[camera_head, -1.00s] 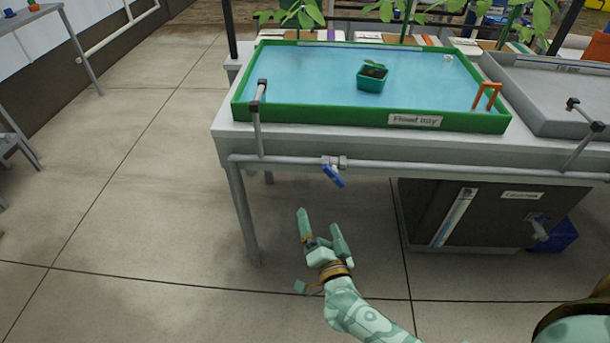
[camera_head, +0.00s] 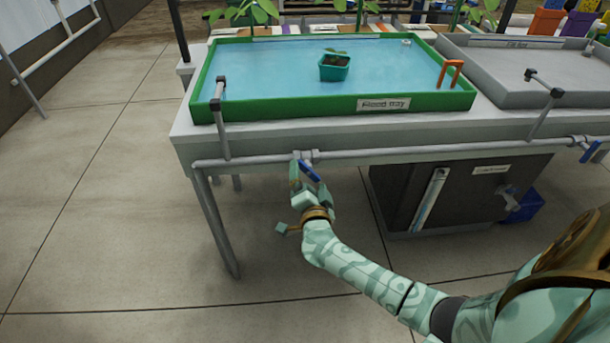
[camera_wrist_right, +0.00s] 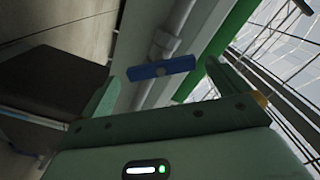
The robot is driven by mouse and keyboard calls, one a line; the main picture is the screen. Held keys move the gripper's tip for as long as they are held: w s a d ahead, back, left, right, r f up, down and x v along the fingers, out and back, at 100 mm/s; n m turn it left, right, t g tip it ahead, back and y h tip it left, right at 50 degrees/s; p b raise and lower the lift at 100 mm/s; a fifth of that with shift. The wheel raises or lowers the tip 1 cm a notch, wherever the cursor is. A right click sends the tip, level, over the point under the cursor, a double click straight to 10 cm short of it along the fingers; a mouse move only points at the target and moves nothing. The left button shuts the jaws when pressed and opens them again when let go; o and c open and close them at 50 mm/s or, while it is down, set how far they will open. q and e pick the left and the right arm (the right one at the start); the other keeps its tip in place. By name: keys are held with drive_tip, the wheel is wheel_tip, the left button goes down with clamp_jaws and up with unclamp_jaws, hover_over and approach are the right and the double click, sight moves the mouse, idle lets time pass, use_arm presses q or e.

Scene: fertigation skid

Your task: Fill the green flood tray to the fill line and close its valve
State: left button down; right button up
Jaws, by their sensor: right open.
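The green flood tray (camera_head: 300,112) stands on the bench and holds blue water. A teal pot (camera_head: 334,68) with a seedling is in the water. The tray's blue valve handle (camera_head: 310,171) is on the grey pipe under the tray's front edge, and it slants to the pipe. My right gripper (camera_head: 310,183) is open around or right beside this handle; contact cannot be told. In the right wrist view the blue handle (camera_wrist_right: 162,68) lies between the two open fingers (camera_wrist_right: 160,85). The fill line cannot be made out. My left gripper is not in view.
A grey tray (camera_head: 500,95) stands to the right, with another blue valve handle (camera_head: 591,151) on the pipe below it. A dark tank (camera_head: 455,195) with a light level strip sits under the bench. Floor at left is clear.

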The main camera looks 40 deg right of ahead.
sight(309, 174)
drive_tip(key=x, duration=0.2)
drive_tip(key=shift+w+d+f+b, duration=0.15)
drive_tip(key=shift+w+f+b, duration=0.1)
drive_tip(key=shift+b, duration=0.15)
drive_tip(key=shift+w+d+r, duration=0.25)
drive_tip(key=shift+w, duration=0.2)
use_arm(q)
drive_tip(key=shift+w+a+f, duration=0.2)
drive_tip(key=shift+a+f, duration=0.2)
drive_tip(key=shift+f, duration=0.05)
use_arm(e)
drive_tip(key=shift+c, duration=0.3)
drive_tip(key=c, duration=0.8)
drive_tip(key=shift+c, duration=0.2)
